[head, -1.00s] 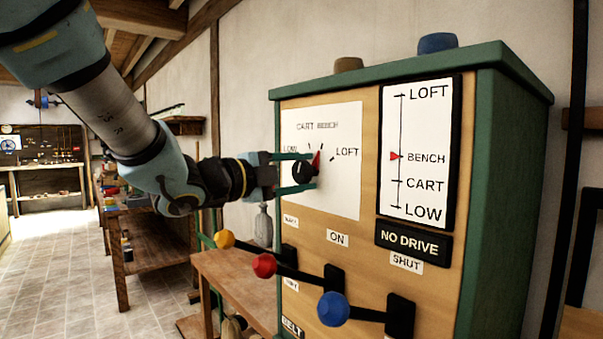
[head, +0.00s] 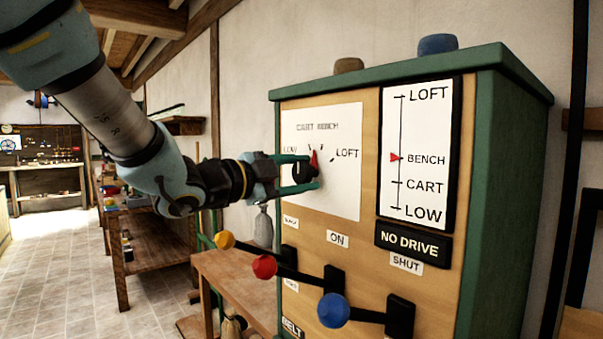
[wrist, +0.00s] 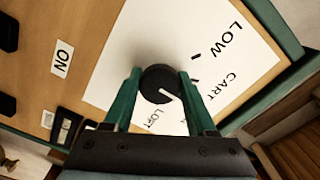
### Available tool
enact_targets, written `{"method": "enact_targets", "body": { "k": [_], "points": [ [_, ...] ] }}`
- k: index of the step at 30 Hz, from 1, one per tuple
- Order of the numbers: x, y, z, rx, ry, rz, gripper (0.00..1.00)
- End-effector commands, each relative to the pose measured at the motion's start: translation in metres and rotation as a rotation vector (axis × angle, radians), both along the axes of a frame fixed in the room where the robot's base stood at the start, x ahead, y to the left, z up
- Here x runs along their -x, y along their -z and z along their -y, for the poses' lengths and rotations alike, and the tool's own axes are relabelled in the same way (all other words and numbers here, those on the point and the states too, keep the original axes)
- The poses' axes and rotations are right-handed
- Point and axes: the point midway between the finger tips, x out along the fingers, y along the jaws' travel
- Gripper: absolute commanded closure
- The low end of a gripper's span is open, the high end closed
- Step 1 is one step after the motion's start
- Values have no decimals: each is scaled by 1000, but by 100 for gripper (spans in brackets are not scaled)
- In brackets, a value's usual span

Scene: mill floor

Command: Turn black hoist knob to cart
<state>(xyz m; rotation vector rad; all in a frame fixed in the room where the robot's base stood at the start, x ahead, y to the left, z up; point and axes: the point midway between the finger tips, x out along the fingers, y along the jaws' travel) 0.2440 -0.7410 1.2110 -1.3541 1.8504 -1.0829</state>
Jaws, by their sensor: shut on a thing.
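The black hoist knob (head: 301,172) with a red pointer is on a white dial plate (head: 345,195) on the cabinet front. The dial reads LOW, CART, BENCH and LOFT around the knob. In the head view the red pointer stands nearly upright, below the BENCH word. In the wrist view the knob (wrist: 156,80) shows a white line toward the lower right, between the CART and LOFT words; the BENCH word is hidden by a finger. My gripper (head: 312,172) is shut on the knob, one green finger on either side; the wrist view shows the gripper (wrist: 159,84) too.
A height scale (head: 420,150) has its red marker at BENCH. Below it is a NO DRIVE sign (head: 412,243). Levers with yellow (head: 224,239), red (head: 264,266) and blue (head: 333,310) balls stick out below my gripper. A wooden bench (head: 235,280) stands at the left.

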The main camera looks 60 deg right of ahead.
Motion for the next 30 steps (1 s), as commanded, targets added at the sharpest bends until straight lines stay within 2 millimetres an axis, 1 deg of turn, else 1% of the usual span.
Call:
{"method": "enact_targets", "body": {
  "k": [9,15,21,30],
  "points": [
    [-1,0,0,-69,-2,-214,99],
    [0,0,0,-96,0,-298,99],
    [0,1,0,-108,0,-337,99],
    [0,1,0,-111,0,-345,99]
  ]
}}
